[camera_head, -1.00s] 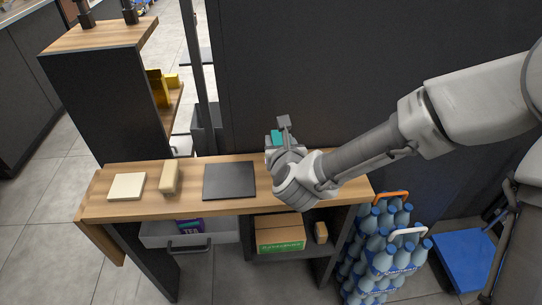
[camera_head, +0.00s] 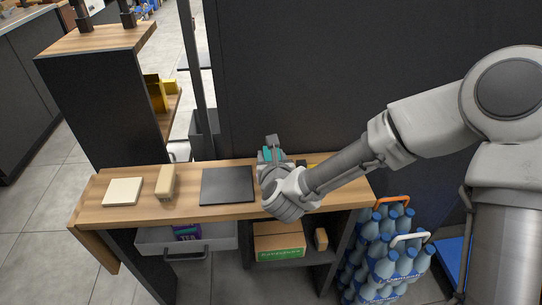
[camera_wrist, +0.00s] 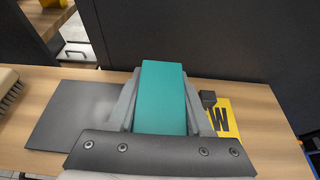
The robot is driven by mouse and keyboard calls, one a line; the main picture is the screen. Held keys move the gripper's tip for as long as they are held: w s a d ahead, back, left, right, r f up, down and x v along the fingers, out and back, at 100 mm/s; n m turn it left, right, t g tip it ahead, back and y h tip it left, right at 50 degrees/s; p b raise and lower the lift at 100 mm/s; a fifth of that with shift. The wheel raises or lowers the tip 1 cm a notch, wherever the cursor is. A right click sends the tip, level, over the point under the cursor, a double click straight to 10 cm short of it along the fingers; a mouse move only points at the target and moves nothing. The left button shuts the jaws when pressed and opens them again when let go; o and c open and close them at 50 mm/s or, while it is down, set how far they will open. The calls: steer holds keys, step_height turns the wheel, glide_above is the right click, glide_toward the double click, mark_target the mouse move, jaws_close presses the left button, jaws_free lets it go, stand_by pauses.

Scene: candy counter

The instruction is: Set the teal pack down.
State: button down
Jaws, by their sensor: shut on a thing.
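The teal pack (camera_wrist: 162,97) is between the two fingers of my gripper (camera_wrist: 160,110) in the wrist view. My gripper is shut on it. In the head view, a small part of the teal pack (camera_head: 267,155) shows at my gripper (camera_head: 270,152), above the wooden counter (camera_head: 140,213), just right of a dark square mat (camera_head: 227,186). The mat (camera_wrist: 70,115) lies left of the pack in the wrist view. I cannot tell whether the pack touches the counter.
A cream square block (camera_head: 122,191) and a beige brush (camera_head: 165,182) stand left of the mat. A yellow card with a black letter (camera_wrist: 222,122) and a small dark block (camera_wrist: 208,99) lie right of the pack. Blue bottles (camera_head: 385,255) stand below the counter's right end.

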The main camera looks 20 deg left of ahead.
steer(key=shift+c, duration=1.6)
jaws_free()
